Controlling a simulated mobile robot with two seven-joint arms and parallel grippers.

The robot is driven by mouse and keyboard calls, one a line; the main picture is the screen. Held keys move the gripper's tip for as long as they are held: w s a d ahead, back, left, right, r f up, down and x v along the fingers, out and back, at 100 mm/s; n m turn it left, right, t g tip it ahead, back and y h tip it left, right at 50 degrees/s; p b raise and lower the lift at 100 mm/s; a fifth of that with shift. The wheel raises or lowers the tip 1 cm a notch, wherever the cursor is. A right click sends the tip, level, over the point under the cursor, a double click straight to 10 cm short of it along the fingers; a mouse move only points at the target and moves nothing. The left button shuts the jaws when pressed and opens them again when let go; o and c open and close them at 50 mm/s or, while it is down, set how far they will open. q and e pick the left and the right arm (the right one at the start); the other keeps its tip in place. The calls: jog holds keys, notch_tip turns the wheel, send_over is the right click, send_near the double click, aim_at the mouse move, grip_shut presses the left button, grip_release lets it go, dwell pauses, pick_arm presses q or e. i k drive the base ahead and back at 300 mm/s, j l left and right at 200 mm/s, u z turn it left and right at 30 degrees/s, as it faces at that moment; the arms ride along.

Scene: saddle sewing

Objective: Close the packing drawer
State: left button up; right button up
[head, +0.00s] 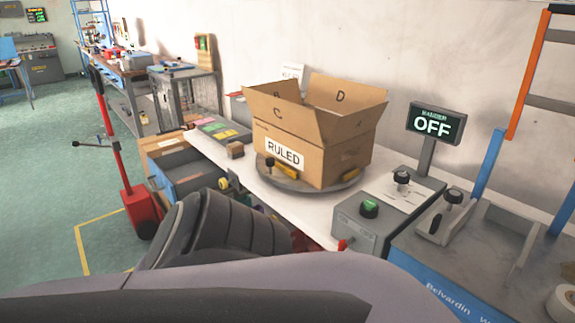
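An open drawer (203,184) with grey and blue walls sticks out at the left end of the white packing table (300,207). I take it for the packing drawer. A brown cardboard piece (160,142) is at its far end. Its near side is partly hidden behind my own dark, ribbed arm part, which fills the lower middle of the head view. I make out neither gripper's fingertips, so I cannot tell where they are relative to the drawer.
An open cardboard box (325,140) labelled "RULED" stands on a round turntable (318,187). A control box with a green button (370,209) and an "OFF" display (433,123) stand right of it. A red pallet-jack-like handle (142,203) stands left of the drawer.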

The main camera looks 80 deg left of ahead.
aim_at(167, 170)
jog(key=l+u, duration=0.15)
jog(key=u, duration=1.1)
jog(key=i+j+u, duration=0.1)
jog(key=u, duration=2.1)
jog(key=i+j+z, duration=0.25)
jog(key=i+j, duration=0.4)
jog(key=i, duration=0.3)
jog(key=i+j+z, duration=0.25)
jog(key=i+j, duration=0.6)
jog(key=i+l, duration=0.1)
jog(key=i, duration=0.2)
jog(key=i+l+z, duration=0.1)
jog(key=i, duration=0.25)
